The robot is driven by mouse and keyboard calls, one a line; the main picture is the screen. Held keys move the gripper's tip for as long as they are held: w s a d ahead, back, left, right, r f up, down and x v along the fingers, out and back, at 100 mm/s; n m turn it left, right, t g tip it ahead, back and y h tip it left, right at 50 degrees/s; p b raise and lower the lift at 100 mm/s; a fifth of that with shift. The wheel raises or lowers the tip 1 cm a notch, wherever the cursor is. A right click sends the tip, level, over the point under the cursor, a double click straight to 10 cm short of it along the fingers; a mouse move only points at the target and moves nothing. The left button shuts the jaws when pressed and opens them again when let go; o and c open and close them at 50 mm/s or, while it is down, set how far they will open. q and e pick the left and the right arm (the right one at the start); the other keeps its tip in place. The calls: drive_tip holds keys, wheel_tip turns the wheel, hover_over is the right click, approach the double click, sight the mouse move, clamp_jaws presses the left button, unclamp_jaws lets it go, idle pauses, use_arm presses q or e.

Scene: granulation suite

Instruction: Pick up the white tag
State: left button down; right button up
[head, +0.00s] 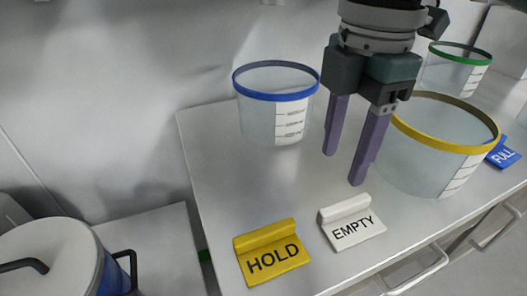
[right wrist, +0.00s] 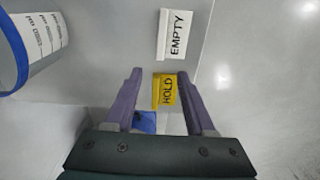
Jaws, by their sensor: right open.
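The white tag, marked EMPTY (head: 353,226), lies near the front edge of the steel table (head: 215,150), with its raised ridge at the back. It also shows near the top of the right wrist view (right wrist: 174,35). My right gripper (head: 344,167) points down above the table, behind the white tag. Its two purple fingers are apart with nothing between them. In the right wrist view, the fingertips (right wrist: 160,74) lie below the white tag in the picture, apart from it. My left gripper is not in view.
A yellow HOLD tag (head: 270,258) lies left of the white one. A blue-rimmed tub (head: 258,120), a yellow-rimmed tub (head: 420,165) and a green-rimmed tub (head: 445,75) stand behind. A blue FULL tag (head: 503,155) lies far right. A lidded drum (head: 50,255) stands lower left.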

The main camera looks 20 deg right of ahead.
drive_tip(key=f, duration=0.1)
drive_tip(key=b, duration=0.1)
hover_over(331, 210)
drive_tip(key=f, duration=0.4)
drive_tip(key=shift+w, duration=0.2)
drive_tip(key=f, duration=0.2)
drive_tip(key=f+b, duration=0.1)
drive_tip(key=f, duration=0.2)
drive_tip(key=shift+s+f, duration=0.2)
drive_tip(key=shift+f, duration=0.1)
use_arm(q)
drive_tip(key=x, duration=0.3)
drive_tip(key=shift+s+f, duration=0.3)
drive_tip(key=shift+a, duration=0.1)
use_arm(e)
clamp_jaws()
